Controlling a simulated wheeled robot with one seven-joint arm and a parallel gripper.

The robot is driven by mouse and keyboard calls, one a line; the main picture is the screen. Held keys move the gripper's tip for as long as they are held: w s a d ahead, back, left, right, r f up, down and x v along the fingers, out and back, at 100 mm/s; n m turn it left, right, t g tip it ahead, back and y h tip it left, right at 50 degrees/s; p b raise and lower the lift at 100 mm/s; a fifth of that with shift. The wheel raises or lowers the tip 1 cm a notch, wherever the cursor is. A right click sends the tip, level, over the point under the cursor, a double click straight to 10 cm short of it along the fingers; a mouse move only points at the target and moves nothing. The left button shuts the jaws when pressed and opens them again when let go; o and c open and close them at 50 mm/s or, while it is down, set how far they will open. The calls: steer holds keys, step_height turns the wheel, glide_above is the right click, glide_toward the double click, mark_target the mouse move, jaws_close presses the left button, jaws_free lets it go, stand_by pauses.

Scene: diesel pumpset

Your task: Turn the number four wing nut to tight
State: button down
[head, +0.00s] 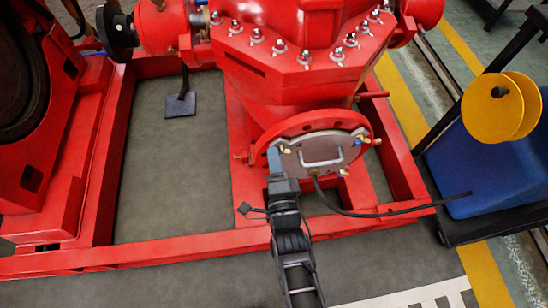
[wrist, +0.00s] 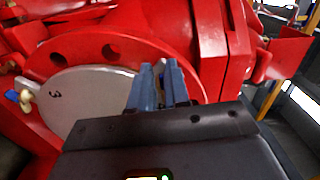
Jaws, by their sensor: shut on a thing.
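A grey round cover plate (head: 318,152) with a metal handle (head: 320,156) sits on the red flange (head: 262,152) of the pump. My gripper (head: 275,160) is at the plate's left edge. In the wrist view my blue-grey fingers (wrist: 160,88) are shut on a brass-coloured wing nut (wrist: 160,68), mostly hidden between them; its number cannot be read. In that view the plate (wrist: 85,105) carries a "3" beside another brass wing nut (wrist: 26,98) at its left rim. Other brass wing nuts show at the plate's upper right (head: 366,138) and lower right (head: 343,172).
The red pump body (head: 290,85) rises close above the flange. A black cable (head: 370,214) runs from the plate to the right. A blue box (head: 470,165) with yellow discs (head: 490,105) stands at the right. The red base frame (head: 180,247) crosses below my arm.

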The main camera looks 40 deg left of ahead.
steer(key=shift+w+d+r, duration=0.3)
steer(key=shift+w, duration=0.3)
steer(key=c, duration=1.3)
jaws_free()
steer(key=shift+s+f, duration=0.15)
steer(key=shift+s+a, duration=0.1)
steer(key=p+v, duration=0.4)
steer(key=v, duration=0.3)
steer(key=shift+s+d, duration=0.25)
steer(key=shift+o, duration=0.5)
